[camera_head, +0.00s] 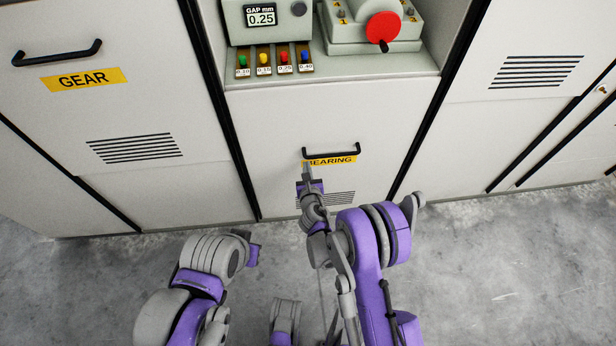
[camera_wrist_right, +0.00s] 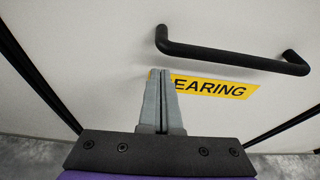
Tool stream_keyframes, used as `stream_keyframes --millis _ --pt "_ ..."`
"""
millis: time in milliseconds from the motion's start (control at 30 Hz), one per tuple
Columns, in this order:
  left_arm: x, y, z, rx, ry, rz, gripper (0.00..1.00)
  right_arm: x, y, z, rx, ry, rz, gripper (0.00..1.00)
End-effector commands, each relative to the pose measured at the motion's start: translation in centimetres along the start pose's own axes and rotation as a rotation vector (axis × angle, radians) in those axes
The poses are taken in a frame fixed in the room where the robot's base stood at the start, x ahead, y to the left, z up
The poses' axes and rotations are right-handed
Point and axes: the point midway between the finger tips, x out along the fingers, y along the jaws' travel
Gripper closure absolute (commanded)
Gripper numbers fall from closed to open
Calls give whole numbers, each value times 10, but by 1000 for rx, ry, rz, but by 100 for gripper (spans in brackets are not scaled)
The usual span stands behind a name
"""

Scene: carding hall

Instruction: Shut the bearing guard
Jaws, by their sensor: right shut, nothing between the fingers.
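The bearing guard (camera_head: 283,120) is a pale panel with a black bar handle (camera_head: 331,152), a yellow BEARING label and vent slots. It sits below the recessed shelf, and its face looks about level with the panels beside it. My right gripper (camera_head: 307,168) is shut and empty in front of the label's left end. In the right wrist view its fingers (camera_wrist_right: 161,75) cover the first letter of the label (camera_wrist_right: 215,87), below the left end of the handle (camera_wrist_right: 232,50). I cannot tell whether the fingertips touch the panel. My left arm is at lower left; its fingers are not clearly visible.
The GEAR guard (camera_head: 150,110) stands to the left and another vented panel (camera_head: 530,110) to the right. Above, the shelf (camera_head: 400,66) holds a gap display (camera_head: 262,17), several coloured gauges and a red-knobbed unit (camera_head: 383,27). Grey floor (camera_head: 490,270) is clear at lower right.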

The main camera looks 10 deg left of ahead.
Motion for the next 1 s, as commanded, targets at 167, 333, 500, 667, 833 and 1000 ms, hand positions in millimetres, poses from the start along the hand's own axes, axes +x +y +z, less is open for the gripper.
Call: stream_keyframes --millis 167,333,500,667,833,1000 --pt "-5 0 -2 0 2 0 100 -6 0 18 0 0 0 100" --pt "-5 0 -2 0 2 0 100 -8 0 21 1 0 0 100" --pt "-5 0 -2 0 2 0 100 -8 0 21 1 0 0 100" --pt "-6 0 -2 0 2 0 100 -8 0 23 1 0 0 100" --pt "-10 0 -4 0 4 0 100 -14 -1 40 0 -1 1 100" --pt "-19 0 -7 0 7 0 100 -26 -2 80 0 -2 2 100"
